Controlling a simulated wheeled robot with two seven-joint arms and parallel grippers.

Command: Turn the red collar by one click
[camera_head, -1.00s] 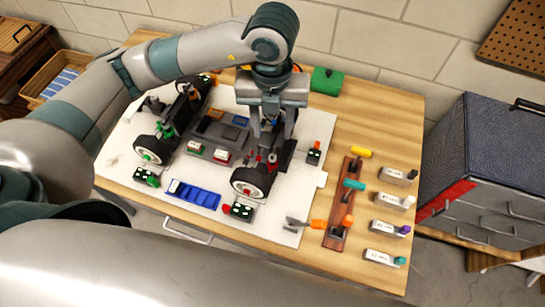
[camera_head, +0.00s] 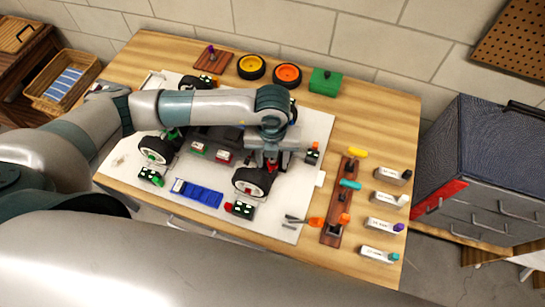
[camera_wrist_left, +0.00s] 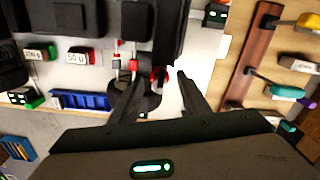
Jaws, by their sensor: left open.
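The car (camera_head: 212,137) sits on a white mat (camera_head: 120,160) with its wheels on. Red parts (camera_head: 271,166), probably including the red collar, show by the near right wheel (camera_head: 252,182). In the left wrist view, small red parts (camera_wrist_left: 161,74) lie just beyond and between the fingertips; which one is the collar I cannot tell. My left gripper (camera_head: 270,158) points down above this corner of the car. It also shows in the left wrist view (camera_wrist_left: 155,82), open and empty, its fingers spread. The arm hides much of the car's far side. My right gripper is not in view.
A blue tray (camera_head: 197,193) and small black display boxes (camera_head: 240,209) lie beside the car. A wooden tool rack (camera_head: 338,208) with coloured handles stands to the right, then several labelled blocks (camera_head: 384,224).

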